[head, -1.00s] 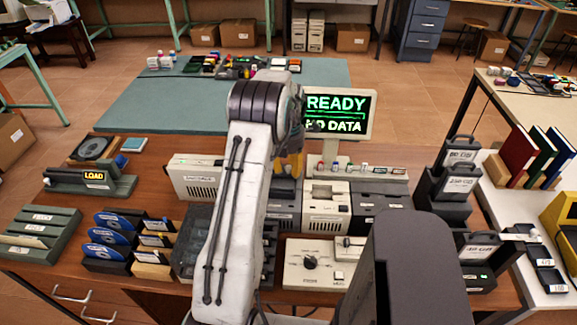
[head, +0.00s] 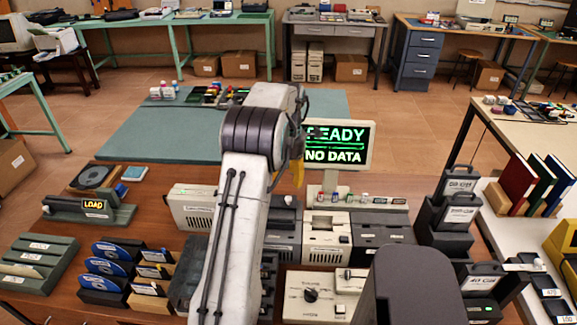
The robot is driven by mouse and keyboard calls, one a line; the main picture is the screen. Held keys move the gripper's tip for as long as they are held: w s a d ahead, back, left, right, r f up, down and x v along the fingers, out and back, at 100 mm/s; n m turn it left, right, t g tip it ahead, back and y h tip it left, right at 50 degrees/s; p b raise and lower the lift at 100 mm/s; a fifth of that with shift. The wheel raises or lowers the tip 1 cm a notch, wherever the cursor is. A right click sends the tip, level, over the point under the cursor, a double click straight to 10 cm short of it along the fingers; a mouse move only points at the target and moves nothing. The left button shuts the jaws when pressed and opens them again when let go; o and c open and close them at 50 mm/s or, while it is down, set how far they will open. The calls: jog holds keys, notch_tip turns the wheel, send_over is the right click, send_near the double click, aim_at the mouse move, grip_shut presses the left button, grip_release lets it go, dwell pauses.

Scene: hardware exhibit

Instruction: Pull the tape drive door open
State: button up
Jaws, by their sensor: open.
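My white arm rises through the middle of the head view, and its black wrist joint hides most of my gripper (head: 297,174). Only the yellow fingertips show, above the row of drive units; they hold nothing that I can see. In that row stand a dark unit (head: 284,226), a white unit (head: 326,238) and another dark unit (head: 385,233). Their labels are too small to read, so I cannot tell which is the tape drive, or make out its door. The fingers appear above and apart from these units.
A monitor (head: 340,146) reading READY, NO DATA stands behind the row. A cream control box with a knob (head: 310,296) sits in front. Disc racks (head: 105,265) and a LOAD device (head: 94,206) are at left. Black stacked cases (head: 455,200) stand at right.

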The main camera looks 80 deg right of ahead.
jog(key=shift+r, duration=1.9)
